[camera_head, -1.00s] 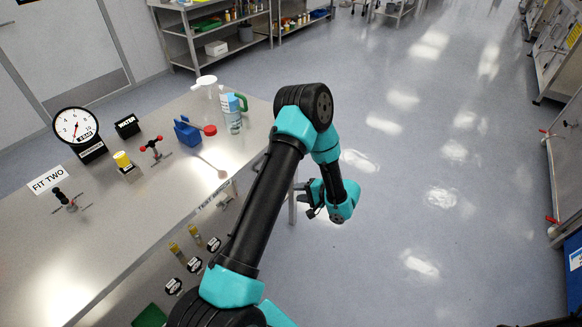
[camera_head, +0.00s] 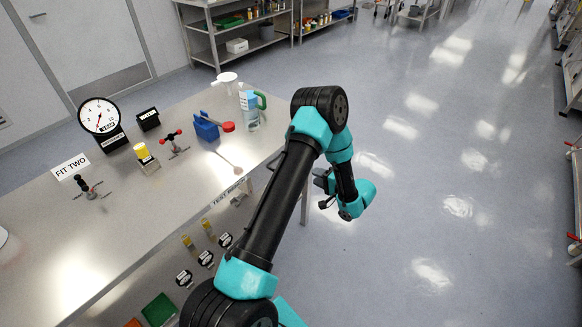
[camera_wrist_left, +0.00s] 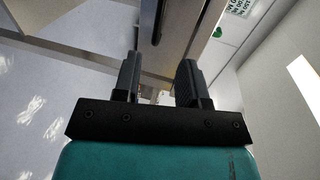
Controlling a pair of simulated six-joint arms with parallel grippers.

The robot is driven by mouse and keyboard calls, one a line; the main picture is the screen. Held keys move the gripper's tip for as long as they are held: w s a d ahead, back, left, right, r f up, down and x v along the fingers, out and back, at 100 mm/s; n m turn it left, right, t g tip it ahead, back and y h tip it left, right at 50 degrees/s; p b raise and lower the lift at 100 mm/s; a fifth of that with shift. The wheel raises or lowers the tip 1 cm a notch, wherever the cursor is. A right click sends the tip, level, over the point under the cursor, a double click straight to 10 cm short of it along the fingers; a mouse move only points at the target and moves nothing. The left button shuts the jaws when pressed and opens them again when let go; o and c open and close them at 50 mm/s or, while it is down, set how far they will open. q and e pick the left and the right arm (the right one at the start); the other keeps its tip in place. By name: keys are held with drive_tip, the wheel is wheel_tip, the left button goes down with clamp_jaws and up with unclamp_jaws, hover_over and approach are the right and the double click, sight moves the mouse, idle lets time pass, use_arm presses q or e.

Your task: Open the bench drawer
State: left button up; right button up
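The steel test bench (camera_head: 130,215) fills the left of the head view. Its drawer is mostly hidden below the top behind my left arm, and I cannot make out its front clearly. My left gripper (camera_head: 322,184) is off the bench's right end, beside and apart from it. In the left wrist view, the gripper's two dark fingers (camera_wrist_left: 158,82) are spread apart with nothing clearly held. Ahead of them is a metal edge with a dark upright bar (camera_wrist_left: 158,22), possibly a handle; I cannot tell for sure. My right gripper is not in view.
On the bench stand a pressure gauge (camera_head: 99,116), a blue holder (camera_head: 206,127), a spray bottle (camera_head: 250,108) and small valves. Round tags (camera_head: 206,258) and a green bin (camera_head: 159,309) are below the front edge. Clear floor (camera_head: 440,200) lies to the right.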

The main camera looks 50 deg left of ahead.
use_arm(q)
drive_tip(key=x, duration=1.3)
drive_tip(key=shift+a, duration=0.3)
drive_tip(key=shift+c, duration=0.5)
clamp_jaws()
